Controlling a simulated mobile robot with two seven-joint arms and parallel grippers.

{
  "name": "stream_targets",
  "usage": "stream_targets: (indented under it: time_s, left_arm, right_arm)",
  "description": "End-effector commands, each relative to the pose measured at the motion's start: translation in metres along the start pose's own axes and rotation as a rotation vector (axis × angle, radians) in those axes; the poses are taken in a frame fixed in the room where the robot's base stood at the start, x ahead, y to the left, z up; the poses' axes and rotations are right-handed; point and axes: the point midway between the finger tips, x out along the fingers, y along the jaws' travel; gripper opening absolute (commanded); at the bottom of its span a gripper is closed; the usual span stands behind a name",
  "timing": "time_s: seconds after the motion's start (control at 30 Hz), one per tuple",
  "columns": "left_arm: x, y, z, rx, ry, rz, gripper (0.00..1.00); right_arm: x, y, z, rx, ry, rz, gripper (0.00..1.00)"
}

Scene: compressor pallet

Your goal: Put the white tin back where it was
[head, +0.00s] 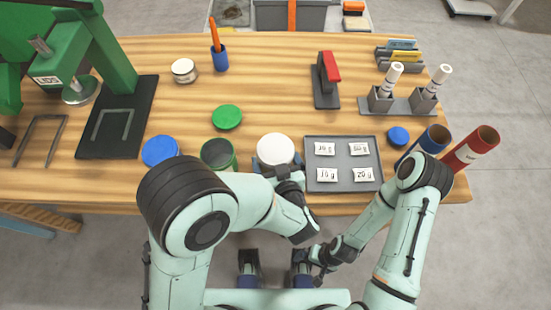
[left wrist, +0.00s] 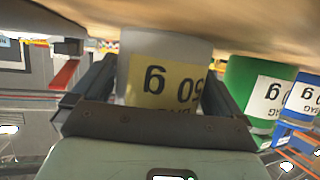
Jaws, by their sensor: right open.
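The white tin (head: 275,149) is at the front edge of the workbench, between the green tin (head: 218,153) and the grey tray (head: 342,186). My left gripper (head: 287,172) reaches it from the front. In the left wrist view, which is upside down, the white tin (left wrist: 165,75) with its yellow label is between both fingers, and the gripper looks shut on it. Its base is close to the wood; I cannot tell whether it touches. My right gripper (head: 318,262) is open and empty, low in front of the bench.
The tray holds several labelled packets. A green lid (head: 227,117) and a blue lid (head: 398,136) lie on the bench. Blue and red tubes (head: 470,148) are at the right. The bench's middle is clear.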

Motion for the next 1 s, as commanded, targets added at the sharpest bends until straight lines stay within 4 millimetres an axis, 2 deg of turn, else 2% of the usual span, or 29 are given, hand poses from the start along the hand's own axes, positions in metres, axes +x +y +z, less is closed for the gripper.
stream_targets:
  time_s: [0.27, 0.33, 0.73, 0.9, 1.0]
  left_arm:
    - [-0.002, 0.000, -0.005, -0.001, 0.001, 0.000, 1.00]
    - [-0.010, 0.001, -0.004, 0.000, 0.000, 0.003, 1.00]
    - [-0.092, 0.001, -0.005, 0.000, 0.001, 0.006, 1.00]
    - [-0.114, 0.001, -0.004, -0.001, 0.000, 0.003, 1.00]
    - [-0.120, 0.000, -0.004, -0.001, 0.000, 0.001, 1.00]
  right_arm:
    - [-0.003, -0.001, 0.001, 0.000, -0.002, 0.000, 1.00]
    - [-0.003, -0.001, 0.001, 0.000, -0.003, 0.001, 1.00]
    - [-0.009, -0.002, 0.003, 0.001, -0.008, 0.002, 1.00]
    - [-0.011, -0.003, 0.003, 0.000, -0.007, 0.001, 1.00]
    - [-0.011, -0.003, 0.003, 0.000, -0.007, 0.001, 1.00]
